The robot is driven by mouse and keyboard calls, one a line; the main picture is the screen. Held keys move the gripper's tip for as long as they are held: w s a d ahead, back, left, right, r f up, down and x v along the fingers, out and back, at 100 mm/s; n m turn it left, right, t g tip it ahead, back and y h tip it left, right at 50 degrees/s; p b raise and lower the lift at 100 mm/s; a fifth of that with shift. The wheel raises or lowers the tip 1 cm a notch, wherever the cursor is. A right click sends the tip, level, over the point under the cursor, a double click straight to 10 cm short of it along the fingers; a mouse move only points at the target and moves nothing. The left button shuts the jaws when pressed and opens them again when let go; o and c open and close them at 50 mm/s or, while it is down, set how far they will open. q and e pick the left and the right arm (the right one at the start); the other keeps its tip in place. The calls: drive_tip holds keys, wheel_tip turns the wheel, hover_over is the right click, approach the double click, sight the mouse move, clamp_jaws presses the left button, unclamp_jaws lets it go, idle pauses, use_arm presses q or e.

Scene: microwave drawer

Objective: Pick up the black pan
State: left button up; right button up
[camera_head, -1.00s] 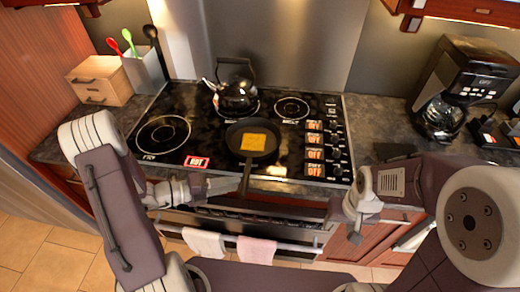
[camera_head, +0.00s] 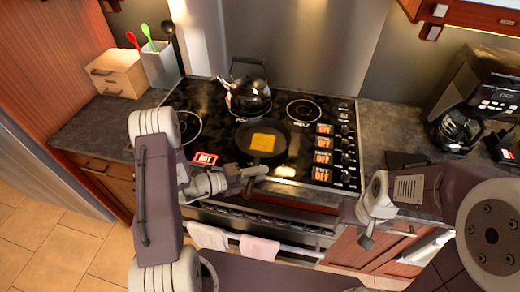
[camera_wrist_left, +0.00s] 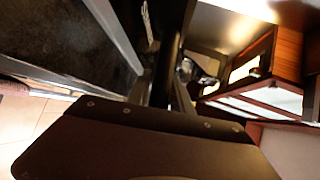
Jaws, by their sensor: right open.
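The black pan (camera_head: 276,151) sits on the front part of the cooktop with a flat yellow-orange square of food (camera_head: 265,142) in it. Its handle points toward me. My left gripper (camera_head: 252,176) is at the handle, just in front of the pan. In the left wrist view the dark handle (camera_wrist_left: 176,60) runs between the two fingers, close to both. I cannot tell whether the fingers press on it. The pan appears to rest on the cooktop. My right gripper (camera_head: 368,238) is open and empty, well to the right, in front of the counter.
A black kettle (camera_head: 250,96) stands behind the pan. A red-lit HOT sign (camera_head: 205,159) and orange-lit OFF displays (camera_head: 323,157) flank the pan. A coffee maker (camera_head: 475,100) is at right; a wooden box (camera_head: 117,73) and utensil holder (camera_head: 161,66) are at back left. Towels (camera_head: 258,249) hang in front.

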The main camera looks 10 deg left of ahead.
use_arm(q)
drive_tip(key=shift+w+d+f, duration=0.15)
drive_tip(key=shift+w+d, duration=0.15)
drive_tip(key=shift+d, duration=0.1)
drive_tip(key=shift+s+a, duration=0.1)
clamp_jaws()
idle(1.0)
